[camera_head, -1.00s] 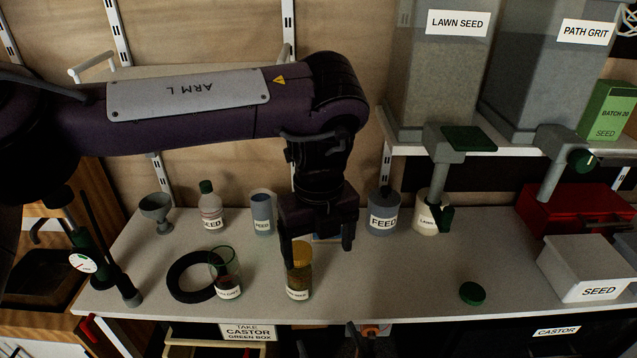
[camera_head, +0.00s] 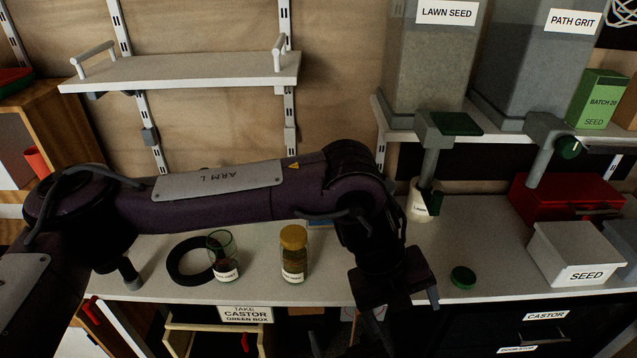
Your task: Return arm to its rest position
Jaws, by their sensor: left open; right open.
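My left arm, marked ARM L, reaches in from the left across the bench. My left gripper (camera_head: 397,302) is open and empty over the bench's front edge, right of the jar with the yellow lid (camera_head: 294,255) and apart from it. That jar stands upright on the bench (camera_head: 490,228).
A green-rimmed glass jar (camera_head: 225,258) and a black ring (camera_head: 184,262) are left of the yellow-lidded jar. A green lid (camera_head: 463,277) and a SEED box (camera_head: 574,252) lie to the right. Hoppers (camera_head: 430,70) hang above. A wall shelf (camera_head: 190,70) is empty.

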